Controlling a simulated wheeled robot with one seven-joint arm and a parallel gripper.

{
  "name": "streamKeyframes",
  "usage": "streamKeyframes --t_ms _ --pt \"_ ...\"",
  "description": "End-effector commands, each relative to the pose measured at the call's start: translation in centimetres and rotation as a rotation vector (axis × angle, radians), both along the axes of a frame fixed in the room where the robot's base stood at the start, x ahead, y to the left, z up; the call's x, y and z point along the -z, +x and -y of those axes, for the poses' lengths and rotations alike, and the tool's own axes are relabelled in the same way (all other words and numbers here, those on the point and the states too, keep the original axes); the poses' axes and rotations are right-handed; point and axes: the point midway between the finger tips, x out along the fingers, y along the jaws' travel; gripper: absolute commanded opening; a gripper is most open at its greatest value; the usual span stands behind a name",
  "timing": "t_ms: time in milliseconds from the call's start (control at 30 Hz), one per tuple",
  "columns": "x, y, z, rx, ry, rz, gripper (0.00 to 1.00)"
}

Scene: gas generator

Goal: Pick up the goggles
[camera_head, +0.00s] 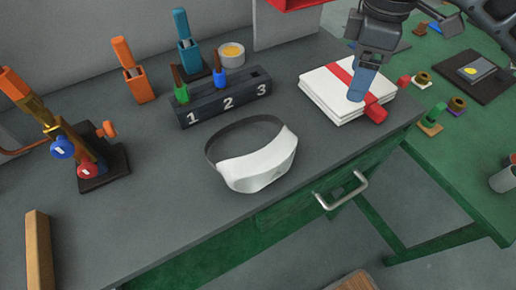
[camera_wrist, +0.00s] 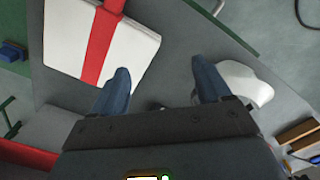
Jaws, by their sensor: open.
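The goggles (camera_head: 262,165) are a white visor with a dark strap. They lie on the grey tabletop (camera_head: 200,235) near its front edge, right of the middle of the table. The wrist view shows the white visor (camera_wrist: 247,82) partly hidden behind my right finger. My gripper (camera_wrist: 162,80) has two blue fingers spread apart with nothing between them. In the head view my gripper (camera_head: 360,84) hangs at the upper right, over or just beside the white stack with a red band, apart from the goggles.
The white stack with a red band (camera_head: 325,92) lies right of the goggles. A black numbered block (camera_head: 225,100) stands behind them. A drawer handle (camera_head: 343,190) juts from the table front. A dark stand with red and blue parts (camera_head: 95,160) is at left.

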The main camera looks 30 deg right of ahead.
Motion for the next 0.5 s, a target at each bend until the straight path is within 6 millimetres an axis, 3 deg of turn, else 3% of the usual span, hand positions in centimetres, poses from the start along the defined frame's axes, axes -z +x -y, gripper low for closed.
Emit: streamKeyframes --t_ms 33,200,333,500 --pt "-0.2 0.1 -2.7 -0.175 0.002 -0.002 0.77" --pt "0.5 -0.7 -10.1 -0.756 0.005 -0.006 0.77" --pt "0.9 -1.8 -14.0 -1.087 0.008 -0.005 0.77" --pt "1.3 -2.7 -16.5 -1.309 0.01 -0.004 0.77"
